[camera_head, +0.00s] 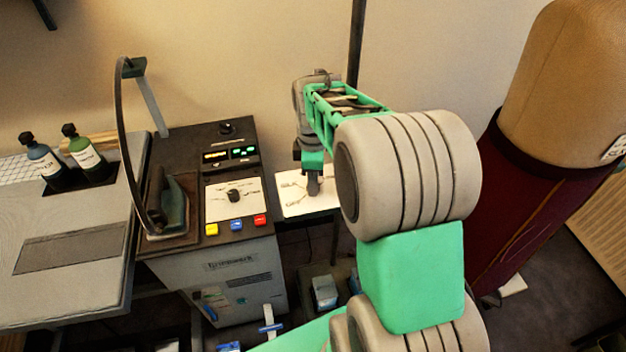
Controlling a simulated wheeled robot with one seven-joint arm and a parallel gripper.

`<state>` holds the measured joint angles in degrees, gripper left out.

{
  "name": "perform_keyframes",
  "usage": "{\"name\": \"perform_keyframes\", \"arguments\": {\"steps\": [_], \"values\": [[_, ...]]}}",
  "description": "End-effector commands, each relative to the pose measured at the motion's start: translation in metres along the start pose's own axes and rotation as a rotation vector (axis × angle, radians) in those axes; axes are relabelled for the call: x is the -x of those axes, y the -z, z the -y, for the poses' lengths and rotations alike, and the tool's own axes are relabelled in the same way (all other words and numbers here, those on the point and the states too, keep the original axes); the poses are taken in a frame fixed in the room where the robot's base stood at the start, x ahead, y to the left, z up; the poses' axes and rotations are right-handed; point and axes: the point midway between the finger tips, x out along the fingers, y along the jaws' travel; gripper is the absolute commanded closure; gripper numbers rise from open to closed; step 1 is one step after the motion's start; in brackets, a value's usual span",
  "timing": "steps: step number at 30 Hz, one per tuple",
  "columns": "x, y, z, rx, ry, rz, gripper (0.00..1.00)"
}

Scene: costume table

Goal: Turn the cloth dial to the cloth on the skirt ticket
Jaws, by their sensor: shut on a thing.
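My gripper (314,188) points down onto a white plate (293,207) with dark lines, to the right of the iron station. It is shut on a small knob at the plate, which the fingers mostly hide. A second dark knob (234,196) sits on a white panel (215,211) with similar lines on top of the station. Marks on both plates are too small to read, so I cannot tell which cloth either knob points to. A skirt ticket cannot be made out for certain; a small white label (615,148) is on the dress form at the right.
The iron station (230,270) carries an iron (172,208), lit displays (230,154) and yellow, blue and red buttons (236,224). Two dark bottles (80,155) stand on the grey table (60,220) at left. The large dress form (560,90) stands close at right.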

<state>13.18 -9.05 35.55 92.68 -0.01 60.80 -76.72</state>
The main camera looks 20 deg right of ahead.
Motion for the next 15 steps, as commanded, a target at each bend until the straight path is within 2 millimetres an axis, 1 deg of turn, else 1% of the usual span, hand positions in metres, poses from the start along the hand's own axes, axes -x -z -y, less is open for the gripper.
{"name": "perform_keyframes", "arguments": {"steps": [2, 10, 15], "values": [[0.0001, 0.0000, 0.0002, 0.000, 0.001, 0.000, 1.00], [0.0002, 0.0000, 0.0003, -0.004, 0.001, 0.000, 1.00], [0.0002, 0.0000, 0.0002, -0.039, 0.001, 0.000, 1.00]]}}
